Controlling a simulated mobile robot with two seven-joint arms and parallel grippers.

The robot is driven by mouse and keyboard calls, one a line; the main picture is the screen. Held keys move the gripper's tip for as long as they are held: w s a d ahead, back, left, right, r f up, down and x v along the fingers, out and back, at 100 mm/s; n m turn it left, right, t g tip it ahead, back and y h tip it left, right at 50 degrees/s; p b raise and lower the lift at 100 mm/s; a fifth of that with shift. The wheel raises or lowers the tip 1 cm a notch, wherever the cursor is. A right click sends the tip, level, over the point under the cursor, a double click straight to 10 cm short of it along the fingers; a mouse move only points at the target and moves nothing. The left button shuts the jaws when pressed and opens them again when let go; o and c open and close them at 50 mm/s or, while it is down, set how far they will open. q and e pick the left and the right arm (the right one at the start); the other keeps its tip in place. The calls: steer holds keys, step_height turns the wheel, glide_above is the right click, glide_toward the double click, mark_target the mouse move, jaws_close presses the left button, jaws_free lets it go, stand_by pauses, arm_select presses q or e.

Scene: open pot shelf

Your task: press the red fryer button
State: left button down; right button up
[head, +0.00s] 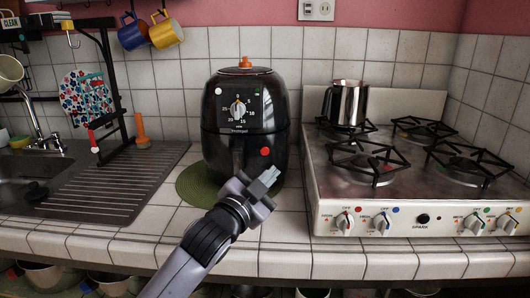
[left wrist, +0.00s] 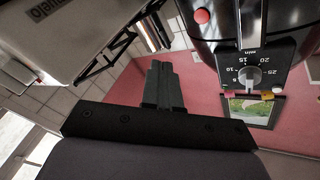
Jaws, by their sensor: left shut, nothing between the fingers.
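The black air fryer (head: 222,125) stands on a round green mat (head: 190,187) on the counter. Its red button (head: 265,152) is on the lower right of its front, below the dial. In the left wrist view the fryer (left wrist: 291,36) is at the upper right, with the red button (left wrist: 202,16) near the top edge. My left gripper (head: 270,175) is shut and empty, in front of the fryer and a little below the button in the picture. Its shut fingers show in the left wrist view (left wrist: 160,72), apart from the button. My right gripper is not in view.
A gas stove (head: 420,190) with a steel pot (head: 345,103) stands to the right. A drying rack (head: 118,85) and sink (head: 40,172) are to the left. Mugs (head: 166,33) hang above. The tiled counter front (head: 285,232) is clear.

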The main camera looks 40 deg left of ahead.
mark_target(265, 151)
arm_select(q)
steer(key=shift+w+a+b, duration=0.15)
steer(key=shift+w+a, duration=1.2)
steer(key=shift+w, duration=0.25)
steer(key=shift+w+a+b, duration=0.15)
steer(key=shift+w+a, duration=1.15)
steer(key=shift+w, duration=0.25)
steer(key=shift+a+r, duration=0.1)
steer(key=shift+w+a, duration=0.2)
steer(key=shift+w, duration=0.1)
steer(key=shift+w+a+p, duration=0.25)
steer(key=shift+p, duration=0.1)
steer(key=shift+a+r, duration=0.25)
steer(key=shift+r, duration=0.05)
stand_by(0.6)
steer(key=shift+d, duration=0.15)
